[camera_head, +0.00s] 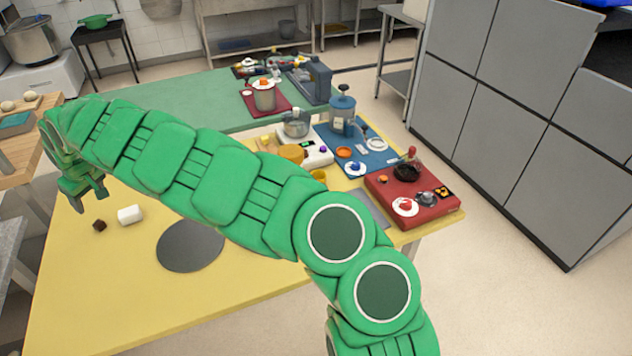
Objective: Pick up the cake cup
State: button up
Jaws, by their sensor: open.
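My green arm reaches across the yellow table (100,305) to the far left. My gripper (92,202) is open and empty, pointing down over the table's left part. Just below and beside it are a small dark brown block (99,225) and a short white piece (130,215), both apart from the fingers. I cannot make out for certain which thing is the cake cup. The white piece is too small to tell whether it is a cup. My arm hides the middle of the table.
A dark grey disc (190,246) lies on the yellow table. A red board (440,206) with a pan and small dishes is at right. A blue mat (378,160) carries a blue machine (342,116). A green counter (190,115) stands behind. The table's front left is clear.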

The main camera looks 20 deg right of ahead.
jog(key=o, duration=0.3)
